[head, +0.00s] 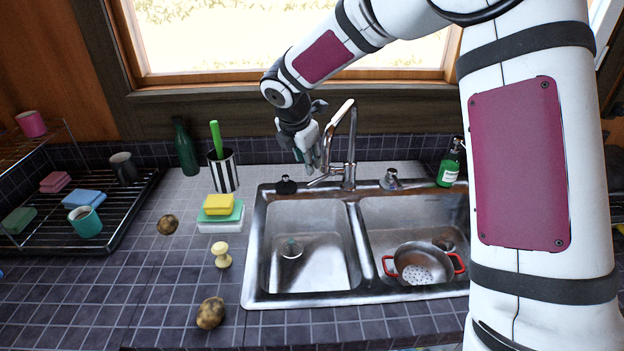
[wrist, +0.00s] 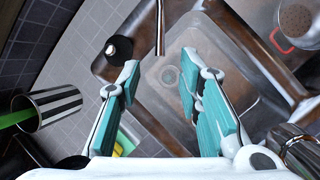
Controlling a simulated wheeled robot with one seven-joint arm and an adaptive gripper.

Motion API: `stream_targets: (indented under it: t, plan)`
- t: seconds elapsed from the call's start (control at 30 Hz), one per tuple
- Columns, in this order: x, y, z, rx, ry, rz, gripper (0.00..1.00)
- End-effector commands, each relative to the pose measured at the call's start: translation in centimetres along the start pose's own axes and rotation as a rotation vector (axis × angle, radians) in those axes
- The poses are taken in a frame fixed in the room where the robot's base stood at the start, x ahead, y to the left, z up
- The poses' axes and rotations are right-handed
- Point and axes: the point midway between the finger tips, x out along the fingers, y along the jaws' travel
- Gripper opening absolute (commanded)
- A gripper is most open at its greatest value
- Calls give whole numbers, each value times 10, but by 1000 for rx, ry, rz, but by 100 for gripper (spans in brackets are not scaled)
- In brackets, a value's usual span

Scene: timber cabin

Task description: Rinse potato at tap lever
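Two brown potatoes lie on the tiled counter left of the sink in the head view: one (head: 167,224) near the dish rack, the other (head: 210,313) by the front edge. The chrome tap (head: 351,150) stands behind the sink, its lever (head: 320,181) low on its left side. My gripper (head: 310,162) points down beside the tap, just above the lever. In the wrist view my gripper (wrist: 160,68) is open, with nothing between its teal-padded fingers. The tap spout (wrist: 160,25) shows ahead of the fingertips there. Whether a finger touches the lever cannot be told.
The left basin (head: 308,250) is empty apart from its drain. A red-handled colander (head: 411,274) sits in the right basin. A striped cup (head: 222,172), sponges (head: 218,204) and a green bottle (head: 185,148) stand left of the sink; a soap bottle (head: 449,165) stands right.

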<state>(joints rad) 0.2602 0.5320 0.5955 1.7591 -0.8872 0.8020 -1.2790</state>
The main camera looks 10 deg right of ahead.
Motion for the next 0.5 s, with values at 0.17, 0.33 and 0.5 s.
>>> stream_targets:
  t: [0.17, 0.33, 0.5]
  plan:
    - [38, -1, -1, -1, 3, -5, 32]
    - [70, -1, -1, 0, 3, -3, 32]
    - [94, 0, -1, 0, 2, -2, 32]
